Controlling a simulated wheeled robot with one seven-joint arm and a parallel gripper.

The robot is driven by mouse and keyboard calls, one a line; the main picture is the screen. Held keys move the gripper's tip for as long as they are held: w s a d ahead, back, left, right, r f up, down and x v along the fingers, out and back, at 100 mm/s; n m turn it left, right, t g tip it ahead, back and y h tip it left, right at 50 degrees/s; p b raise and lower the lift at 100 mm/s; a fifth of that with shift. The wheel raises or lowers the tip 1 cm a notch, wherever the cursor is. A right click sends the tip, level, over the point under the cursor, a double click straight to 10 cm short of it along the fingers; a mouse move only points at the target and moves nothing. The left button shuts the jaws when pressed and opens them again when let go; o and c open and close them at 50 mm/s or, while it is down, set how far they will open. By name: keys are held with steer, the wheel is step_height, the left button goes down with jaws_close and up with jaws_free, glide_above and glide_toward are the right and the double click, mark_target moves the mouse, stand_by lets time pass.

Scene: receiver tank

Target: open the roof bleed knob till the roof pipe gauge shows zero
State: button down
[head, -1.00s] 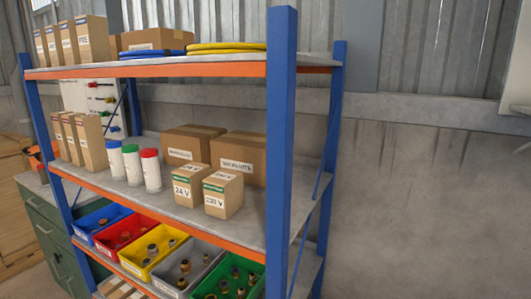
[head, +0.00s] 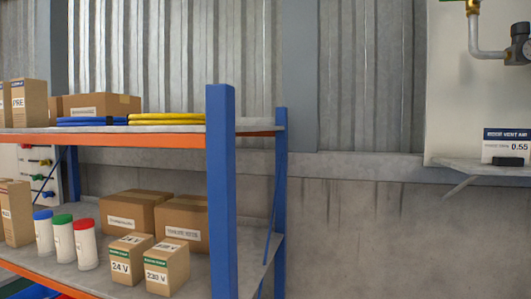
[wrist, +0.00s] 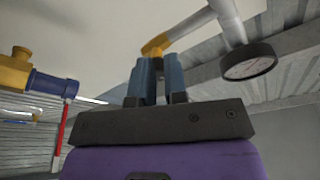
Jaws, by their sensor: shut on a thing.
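My gripper (wrist: 158,80) shows in the wrist view, its two blue-grey fingers close together. It is shut at a brass fitting (wrist: 158,45) on the grey roof pipe (wrist: 190,27); the roof bleed knob between the fingers is mostly hidden. The round dark-rimmed roof pipe gauge (wrist: 249,64) hangs to the right of the fingers. Its pale face is seen at a steep slant and I cannot read it. In the head view the grey pipe (head: 490,52) shows at the top right, with a dark fitting beside it. My gripper is not in the head view.
A white panel (head: 460,100) at the right carries a small vent air sign (head: 506,146) that seems to read 0.55, above a ledge (head: 480,168). A blue and orange shelf rack (head: 221,190) stands at the left. A brass and blue fitting (wrist: 40,80) is left of my gripper.

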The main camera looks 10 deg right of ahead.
steer(key=shift+w+f, duration=0.2)
steer(key=shift+w, duration=0.3)
steer(key=shift+w+a+f, duration=0.25)
steer(key=shift+f, duration=0.2)
steer(key=s+a, duration=0.2)
steer(key=s, duration=0.3)
steer(key=shift+s+a+r, duration=0.2)
steer(key=shift+s+a, duration=0.15)
steer(key=shift+a, duration=0.05)
steer(key=shift+w, duration=0.1)
